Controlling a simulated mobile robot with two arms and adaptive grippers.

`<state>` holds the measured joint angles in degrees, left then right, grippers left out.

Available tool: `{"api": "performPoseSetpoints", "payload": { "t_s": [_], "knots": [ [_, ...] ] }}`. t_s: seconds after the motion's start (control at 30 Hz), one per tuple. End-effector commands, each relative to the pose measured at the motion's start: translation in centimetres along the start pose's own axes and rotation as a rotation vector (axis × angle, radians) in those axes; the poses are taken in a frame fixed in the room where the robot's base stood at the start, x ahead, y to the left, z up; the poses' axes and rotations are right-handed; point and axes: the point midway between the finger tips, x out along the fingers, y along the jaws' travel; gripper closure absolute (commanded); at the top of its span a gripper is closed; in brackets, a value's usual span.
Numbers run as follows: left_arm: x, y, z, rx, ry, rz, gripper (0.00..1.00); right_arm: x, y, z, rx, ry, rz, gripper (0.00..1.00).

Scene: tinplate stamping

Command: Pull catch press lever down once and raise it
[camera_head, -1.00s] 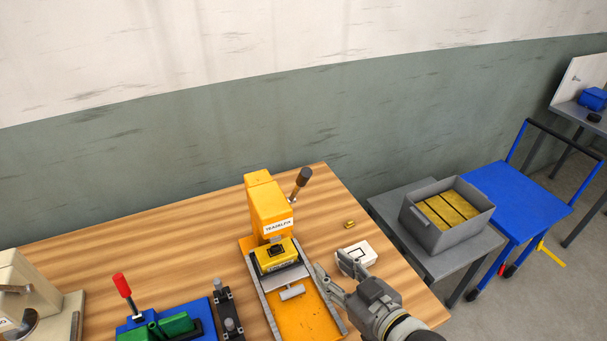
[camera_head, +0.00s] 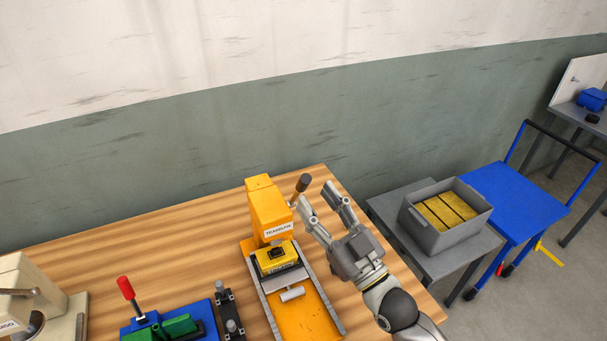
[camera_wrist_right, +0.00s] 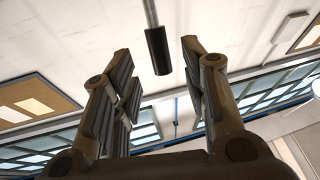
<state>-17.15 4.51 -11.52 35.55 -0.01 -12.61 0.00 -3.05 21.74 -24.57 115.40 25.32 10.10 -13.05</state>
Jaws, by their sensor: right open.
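The yellow press (camera_head: 268,211) stands upright at the back of the wooden table. Its lever is a thin rod with a dark cylindrical handle (camera_head: 303,183), slanting up at the press's right side. My right gripper (camera_head: 316,195) is open and empty, with its fingers pointing up just right of the handle. In the right wrist view the dark handle (camera_wrist_right: 157,51) appears between the two spread fingertips (camera_wrist_right: 156,55), and no contact shows. My left gripper is out of view.
A blue fixture with a red-handled lever (camera_head: 126,288) stands left of the press, and a beige machine (camera_head: 28,300) at the far left. A grey bin (camera_head: 429,234) with yellow pieces sits on a side table at right. The back left of the table (camera_head: 150,235) is clear.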

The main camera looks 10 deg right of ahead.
Motion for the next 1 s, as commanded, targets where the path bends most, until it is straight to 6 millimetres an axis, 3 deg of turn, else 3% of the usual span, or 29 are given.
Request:
{"api": "performPoseSetpoints", "payload": {
  "t_s": [0.1, 0.3, 0.73, 1.0],
  "knots": [
    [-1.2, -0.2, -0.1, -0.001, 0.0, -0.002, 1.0, 2.4, 0.1, -0.4, 0.001, 0.002, 0.001, 0.59],
    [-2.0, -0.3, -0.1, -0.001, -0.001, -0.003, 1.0, 4.7, 0.0, -0.2, 0.001, 0.0, 0.0, 0.59],
    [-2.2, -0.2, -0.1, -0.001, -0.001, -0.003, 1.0, 5.5, 0.0, 0.0, 0.001, -0.001, 0.0, 0.59],
    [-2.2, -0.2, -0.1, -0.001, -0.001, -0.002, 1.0, 5.5, 0.0, 0.0, 0.001, -0.001, 0.0, 0.93]
  ]
}}
